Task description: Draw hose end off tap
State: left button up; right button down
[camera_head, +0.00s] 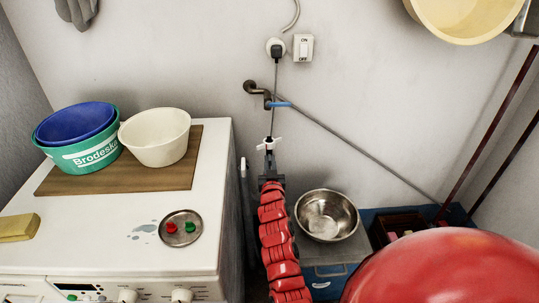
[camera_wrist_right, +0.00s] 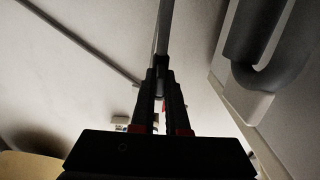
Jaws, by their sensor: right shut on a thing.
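The tap (camera_head: 262,93) is dark metal with a blue lever and juts from the back wall. A thin grey line runs down from near it to a white winged fitting (camera_head: 268,143). My right gripper (camera_head: 269,165) is just below that fitting, at the top of my red-sleeved arm. In the right wrist view its fingers (camera_wrist_right: 161,88) are closed around a grey hose-like length (camera_wrist_right: 164,35) that rises away from them. Whether the hose end touches the tap is too small to tell. My left gripper is not in view.
A white washing machine (camera_head: 100,232) stands left, with basins (camera_head: 85,138) on a board. A steel bowl (camera_head: 327,215) and a blue crate (camera_head: 325,270) are right of the arm. A grey hooked pipe (camera_wrist_right: 255,75) is close right in the wrist view. A thin pipe (camera_head: 365,155) slants along the wall.

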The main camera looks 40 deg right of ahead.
jog(key=shift+f, duration=0.1)
jog(key=c, duration=0.9)
grip_release()
jog(key=shift+w, duration=0.1)
jog(key=v, duration=1.7)
jog(key=shift+s+a, duration=0.2)
